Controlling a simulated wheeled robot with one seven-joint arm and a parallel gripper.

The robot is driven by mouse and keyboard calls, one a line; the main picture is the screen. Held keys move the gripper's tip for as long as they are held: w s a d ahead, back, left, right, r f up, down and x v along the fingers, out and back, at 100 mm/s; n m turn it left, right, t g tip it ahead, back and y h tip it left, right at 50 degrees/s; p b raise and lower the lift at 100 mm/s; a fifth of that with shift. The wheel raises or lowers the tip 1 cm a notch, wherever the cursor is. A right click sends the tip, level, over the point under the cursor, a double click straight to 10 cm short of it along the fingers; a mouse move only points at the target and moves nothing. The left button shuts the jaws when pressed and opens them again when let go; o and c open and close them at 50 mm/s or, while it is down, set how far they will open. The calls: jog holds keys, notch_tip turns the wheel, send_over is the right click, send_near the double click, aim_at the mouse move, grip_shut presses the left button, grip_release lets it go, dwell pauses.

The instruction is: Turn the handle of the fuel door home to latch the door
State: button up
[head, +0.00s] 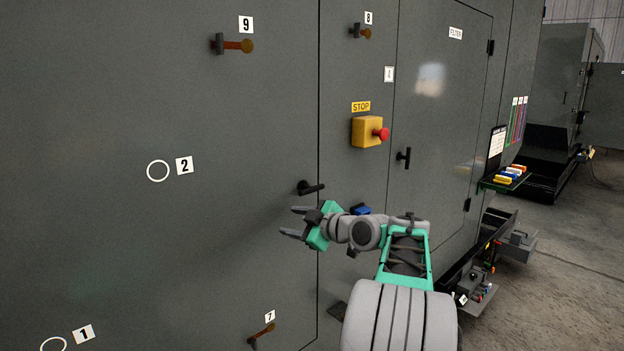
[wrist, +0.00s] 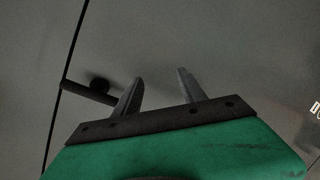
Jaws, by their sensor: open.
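A black lever handle (head: 312,188) sits at the right edge of the large grey door panel (head: 230,120). Its lever points right, roughly level, with its tip at the door seam. No fuel label is readable, so I take this panel as the fuel door. In the wrist view the handle (wrist: 88,91) is left of my fingers, its tip at the dark seam. My gripper (head: 291,220) is open and empty, a little below and left of the handle, and apart from it. In the wrist view both fingers of my gripper (wrist: 160,76) stand spread before bare panel.
A yellow stop box (head: 366,131) with a red button is up and right of the handle. The filter door (head: 440,110) has its own black handle (head: 403,157). A blue part (head: 361,210) shows behind my wrist. Orange-ended levers (head: 238,45) stick out near several number labels.

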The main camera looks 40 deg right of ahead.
aim_at(314, 190)
jog(key=s+d+r+n+t, duration=0.3)
jog(key=s+d+r, duration=0.25)
jog(key=d, duration=0.35)
jog(key=w+p, duration=0.1)
jog(key=w, duration=0.1)
jog(key=w+p, duration=0.1)
jog(key=w, duration=0.2)
jog(key=w+p, duration=0.2)
jog(key=shift+w+a+r, duration=0.15)
jog(key=shift+w+a, duration=0.05)
jog(key=shift+a, duration=0.05)
jog(key=shift+w, duration=0.3)
jog(key=shift+c, duration=0.2)
grip_shut()
